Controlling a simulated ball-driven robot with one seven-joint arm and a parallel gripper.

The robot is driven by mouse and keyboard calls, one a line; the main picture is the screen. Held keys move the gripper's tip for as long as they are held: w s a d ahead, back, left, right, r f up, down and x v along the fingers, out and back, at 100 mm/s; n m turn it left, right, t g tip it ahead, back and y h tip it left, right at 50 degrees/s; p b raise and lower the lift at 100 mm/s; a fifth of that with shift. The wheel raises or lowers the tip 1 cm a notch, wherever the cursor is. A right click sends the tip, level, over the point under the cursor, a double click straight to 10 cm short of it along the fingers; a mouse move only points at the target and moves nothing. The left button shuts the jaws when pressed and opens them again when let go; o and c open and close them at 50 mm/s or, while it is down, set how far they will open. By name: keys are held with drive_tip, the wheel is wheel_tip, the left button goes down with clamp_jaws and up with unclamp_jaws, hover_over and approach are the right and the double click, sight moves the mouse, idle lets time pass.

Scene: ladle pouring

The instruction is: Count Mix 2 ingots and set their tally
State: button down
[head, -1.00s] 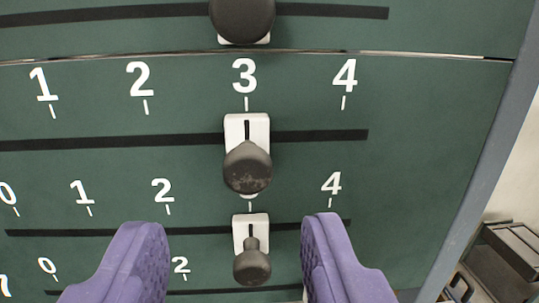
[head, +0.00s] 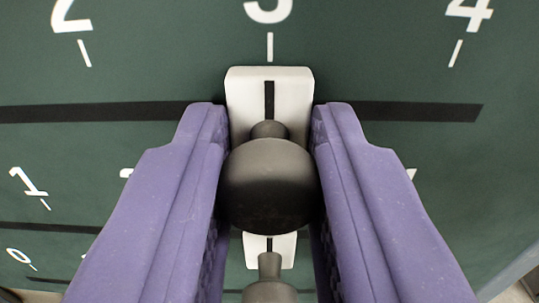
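A dark green tally board (head: 380,60) with white numbers fills the head view. A white slider (head: 298,88) with a black pointer line sits on a black slot, in line with the tick under the 3. Its dark round knob (head: 268,185) is between the two purple fingers of my gripper (head: 270,135). Both fingers press close against the knob's sides. A second slider (head: 287,247) with a dark knob (head: 270,291) shows below it, partly hidden by the first knob and the fingers. No ingots are in view.
The slot (head: 90,112) runs on to both sides of the held slider, clear towards the 2 and the 4. A lower slot (head: 45,228) has a visible 1 above it. My fingers hide several lower numbers.

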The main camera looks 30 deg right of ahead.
drive_tip(key=w+a, duration=0.2)
drive_tip(key=a, duration=0.1)
drive_tip(key=w+a, duration=0.1)
drive_tip(key=a, duration=0.1)
drive_tip(key=shift+w+b, duration=0.2)
drive_tip(key=shift+b, duration=0.1)
drive_tip(key=c, duration=0.9)
unclamp_jaws()
drive_tip(key=shift+c, duration=0.2)
drive_tip(key=shift+s, duration=0.1)
approach(110, 121)
drive_tip(key=shift+s+a+b, duration=0.4)
drive_tip(key=shift+s, duration=0.2)
drive_tip(key=shift+w, duration=0.1)
